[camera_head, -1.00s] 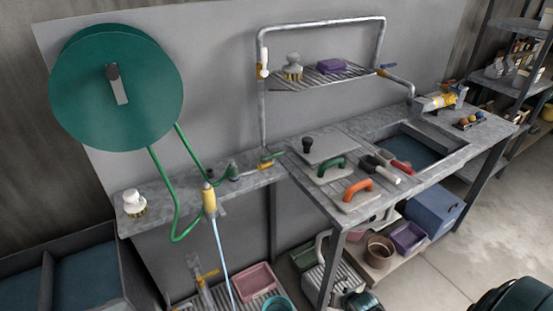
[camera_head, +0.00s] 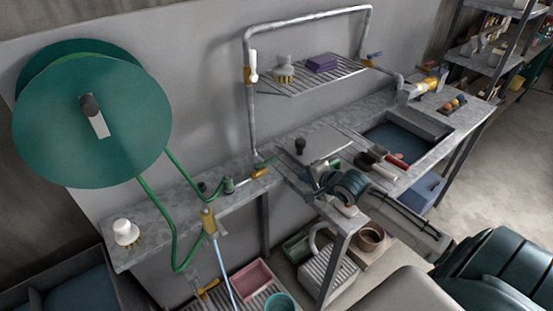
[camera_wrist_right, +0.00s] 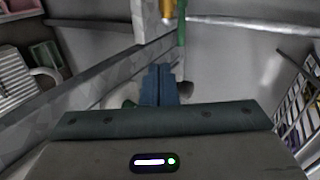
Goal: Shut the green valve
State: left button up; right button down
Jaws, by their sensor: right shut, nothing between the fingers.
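The green valve is a small yellow valve body (camera_head: 261,173) with a thin green lever (camera_head: 267,161), on the back ledge beside the pipe frame. My right gripper (camera_head: 308,172) is shut and empty, to the right of the valve and apart from it. In the right wrist view its blue-grey fingers (camera_wrist_right: 160,84) are pressed together. Beyond them show a yellow part (camera_wrist_right: 167,10) and a green upright piece (camera_wrist_right: 181,28); whether this is the lever or hose I cannot tell. My left gripper is not in view.
A board with a black knob (camera_head: 300,146) lies beside my right gripper. A white brush (camera_head: 126,232) stands on the ledge's left end.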

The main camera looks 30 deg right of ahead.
jog(key=shift+w+d+r+m, duration=0.15)
jog(key=shift+w+r+m, duration=0.15)
jog(key=shift+r, duration=0.25)
jog(key=p, duration=0.2)
send_near(266, 162)
notch_tip(266, 162, down, 4)
jog(key=d, duration=0.3)
jog(key=shift+w+a+p, duration=0.1)
jog(key=shift+w+p, duration=0.1)
jog(key=shift+w, duration=1.05)
jog(key=shift+w+a+p, duration=0.15)
jog(key=shift+w+p, duration=0.05)
jog(key=shift+w, duration=1.05)
